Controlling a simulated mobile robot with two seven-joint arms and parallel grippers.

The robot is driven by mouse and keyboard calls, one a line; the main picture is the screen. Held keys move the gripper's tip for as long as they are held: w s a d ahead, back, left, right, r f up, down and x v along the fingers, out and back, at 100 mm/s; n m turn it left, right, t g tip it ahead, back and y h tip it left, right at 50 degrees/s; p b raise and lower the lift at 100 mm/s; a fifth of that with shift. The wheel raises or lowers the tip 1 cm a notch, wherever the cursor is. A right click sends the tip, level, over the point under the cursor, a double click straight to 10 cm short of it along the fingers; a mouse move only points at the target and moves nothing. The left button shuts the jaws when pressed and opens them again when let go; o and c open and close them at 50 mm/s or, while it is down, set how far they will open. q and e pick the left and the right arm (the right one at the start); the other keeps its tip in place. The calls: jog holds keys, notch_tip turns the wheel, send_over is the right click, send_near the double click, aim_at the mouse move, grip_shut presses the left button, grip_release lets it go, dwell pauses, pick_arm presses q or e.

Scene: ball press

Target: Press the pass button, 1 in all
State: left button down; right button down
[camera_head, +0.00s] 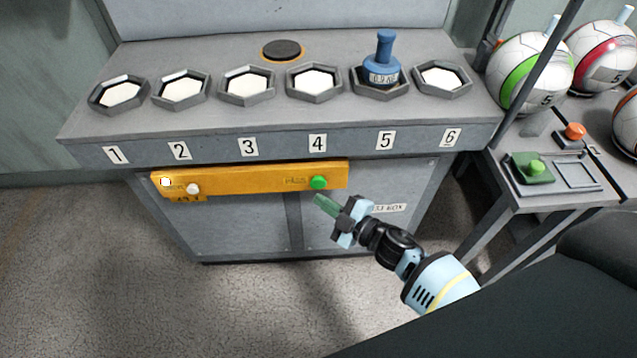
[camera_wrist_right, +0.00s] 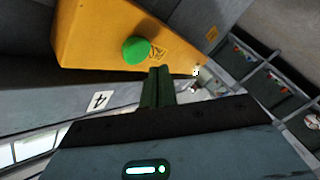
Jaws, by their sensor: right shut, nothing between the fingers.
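The green pass button (camera_head: 318,183) sits at the right end of a yellow panel (camera_head: 250,181) on the front of the grey bench. It also shows in the right wrist view as a round green knob (camera_wrist_right: 136,50) on the yellow panel (camera_wrist_right: 90,30). My right gripper (camera_head: 318,200) is shut and empty, its green fingertips just below the button and apart from it in the head view. In the right wrist view the closed fingers (camera_wrist_right: 158,80) point toward the panel, close beside the button. My left gripper is not in view.
A white button (camera_head: 193,189) is at the panel's left part. The bench top has several numbered hexagonal holders; a blue weight (camera_head: 384,62) stands in holder 5. At right, a side table carries another green button (camera_head: 536,167), an orange button (camera_head: 574,132) and several balls.

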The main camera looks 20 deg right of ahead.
jog(key=shift+s+a+p, duration=0.25)
jog(key=shift+s+a, duration=0.05)
jog(key=shift+s, duration=0.6)
jog(key=shift+s+a+p, duration=0.2)
jog(key=shift+s+a, duration=0.05)
jog(key=shift+s, duration=0.65)
dwell(0.5)
